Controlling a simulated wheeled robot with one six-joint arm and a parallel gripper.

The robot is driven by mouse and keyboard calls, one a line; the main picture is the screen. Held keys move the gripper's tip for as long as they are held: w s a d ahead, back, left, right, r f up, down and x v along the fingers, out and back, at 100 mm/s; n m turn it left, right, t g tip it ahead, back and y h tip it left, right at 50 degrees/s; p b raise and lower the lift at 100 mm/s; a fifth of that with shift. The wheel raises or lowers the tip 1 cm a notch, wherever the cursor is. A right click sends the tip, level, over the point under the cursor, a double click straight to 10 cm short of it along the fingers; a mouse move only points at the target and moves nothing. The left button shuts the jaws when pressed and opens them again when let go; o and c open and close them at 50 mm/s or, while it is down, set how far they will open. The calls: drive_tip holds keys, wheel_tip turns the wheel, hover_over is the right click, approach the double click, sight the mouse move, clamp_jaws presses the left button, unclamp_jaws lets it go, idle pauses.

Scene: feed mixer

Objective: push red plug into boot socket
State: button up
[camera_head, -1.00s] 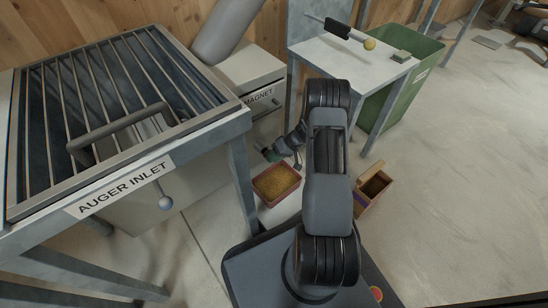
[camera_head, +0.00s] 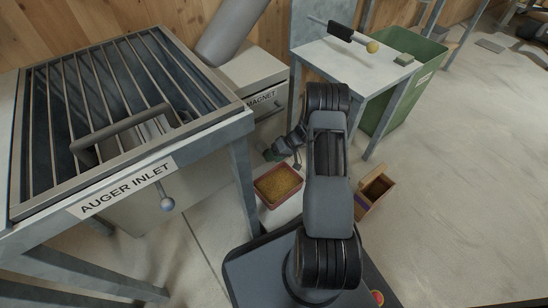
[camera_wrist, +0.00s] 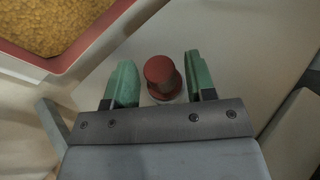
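The red plug (camera_wrist: 160,72) shows in the wrist view as a round red knob above a wider darker red part, between my two fingers. My gripper (camera_wrist: 160,80) has green fingers, set apart, with a gap on each side of the plug. The wrist view does not show clearly what lies under the plug, and I cannot make out the boot socket. In the head view my gripper (camera_head: 273,155) is low beside the magnet cabinet (camera_head: 262,100); the plug is not visible there.
A wooden box (camera_head: 374,190), a table (camera_head: 350,62) and a green bin (camera_head: 405,88) are at right.

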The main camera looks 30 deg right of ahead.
drive_tip(key=shift+o, duration=0.6)
drive_tip(key=p+v, duration=0.5)
drive_tip(key=v, duration=0.8)
drive_tip(key=shift+d+r, duration=0.2)
drive_tip(key=shift+r, duration=0.15)
drive_tip(key=shift+s, duration=0.1)
